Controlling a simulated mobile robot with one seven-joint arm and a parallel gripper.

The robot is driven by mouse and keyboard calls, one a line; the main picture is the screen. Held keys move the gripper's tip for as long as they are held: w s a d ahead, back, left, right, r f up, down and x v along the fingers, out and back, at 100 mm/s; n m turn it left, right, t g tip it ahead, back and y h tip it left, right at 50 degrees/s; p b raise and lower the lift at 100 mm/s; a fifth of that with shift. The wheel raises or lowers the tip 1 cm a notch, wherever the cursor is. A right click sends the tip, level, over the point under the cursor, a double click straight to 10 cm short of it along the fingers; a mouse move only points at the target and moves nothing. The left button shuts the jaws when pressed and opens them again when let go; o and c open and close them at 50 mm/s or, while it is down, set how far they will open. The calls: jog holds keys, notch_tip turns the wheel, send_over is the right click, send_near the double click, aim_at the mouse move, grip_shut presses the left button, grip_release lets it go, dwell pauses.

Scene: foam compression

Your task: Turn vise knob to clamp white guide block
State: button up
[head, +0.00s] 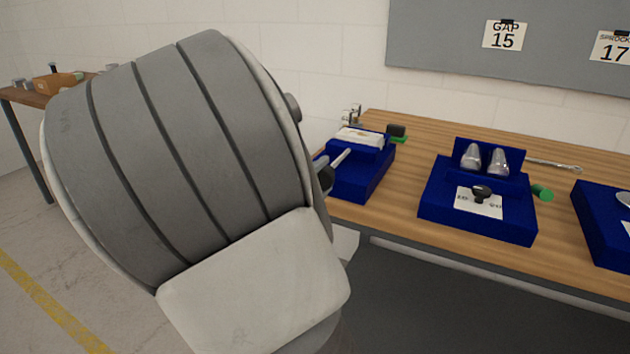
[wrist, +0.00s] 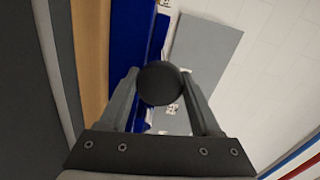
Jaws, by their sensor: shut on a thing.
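The left blue vise (head: 362,178) stands on the wooden bench, partly hidden by my large grey arm. What looks like the white guide block (head: 360,136) sits at its top. A pale rod (head: 341,159) sticks out of the vise toward my arm. In the wrist view my gripper (wrist: 160,75) is shut on the round black knob (wrist: 160,88), with one finger on each side. The blue vise body (wrist: 124,45) lies behind the knob.
A second blue fixture (head: 478,212) with two metal cones (head: 485,160) stands to the right. A third blue fixture (head: 600,228) is at the right edge. A dark block (head: 396,131) lies behind the vise. A grey board (head: 440,45) hangs on the wall.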

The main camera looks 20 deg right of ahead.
dwell(0.4)
jog(key=o, duration=1.3)
jog(key=shift+o, duration=0.2)
jog(key=p+v, duration=0.3)
jog(key=v, duration=1.4)
jog(key=shift+p, duration=0.4)
jog(key=shift+a, duration=0.15)
